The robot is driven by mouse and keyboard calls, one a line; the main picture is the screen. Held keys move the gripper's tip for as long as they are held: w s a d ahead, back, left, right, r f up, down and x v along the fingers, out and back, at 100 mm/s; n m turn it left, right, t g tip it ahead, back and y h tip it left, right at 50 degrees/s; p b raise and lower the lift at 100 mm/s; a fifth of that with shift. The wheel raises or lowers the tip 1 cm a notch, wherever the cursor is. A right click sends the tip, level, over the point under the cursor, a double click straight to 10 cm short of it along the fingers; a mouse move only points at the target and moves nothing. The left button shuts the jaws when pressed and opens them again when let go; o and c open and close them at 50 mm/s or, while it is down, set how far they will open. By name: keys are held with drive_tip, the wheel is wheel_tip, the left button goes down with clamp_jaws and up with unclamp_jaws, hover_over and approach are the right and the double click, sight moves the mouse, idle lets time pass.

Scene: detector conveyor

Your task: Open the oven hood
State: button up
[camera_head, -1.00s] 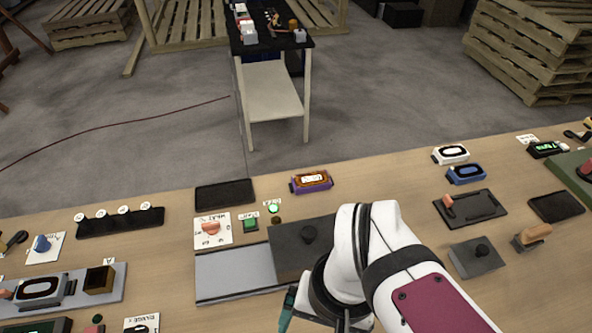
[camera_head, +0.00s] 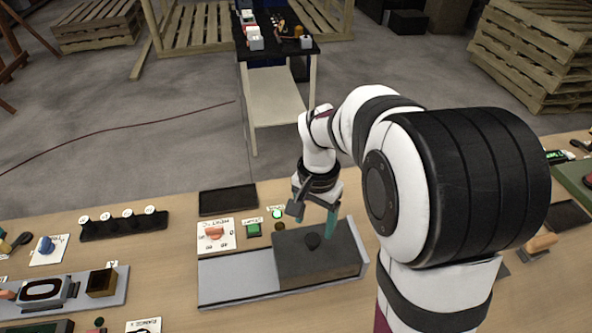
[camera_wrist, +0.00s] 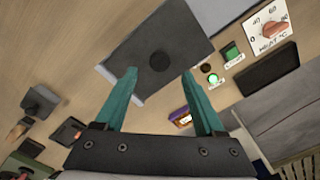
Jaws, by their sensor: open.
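The oven hood (camera_head: 288,268) is a dark grey box with a round black knob (camera_head: 313,241) on top. It sits over the right part of a light grey base and looks closed. In the wrist view the hood (camera_wrist: 130,42) fills the upper middle, and its knob (camera_wrist: 159,61) lies between and just beyond my fingertips. My gripper (camera_head: 314,208) has teal fingers and hangs above the hood, close to the knob. It is open and empty, and its fingers (camera_wrist: 159,76) stand either side of the knob's line without visibly touching it.
Behind the hood are a heat dial card (camera_head: 215,234), a green button (camera_head: 253,229), a lit green lamp (camera_head: 277,214) and a black tray (camera_head: 228,199). The base's left part (camera_head: 235,275) is bare. A fixture with a grey-framed device (camera_head: 42,291) stands at left.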

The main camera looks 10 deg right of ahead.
sight(313, 238)
wheel_tip(313, 238, down, 6)
drive_tip(key=shift+r, duration=0.25)
clamp_jaws()
idle(1.3)
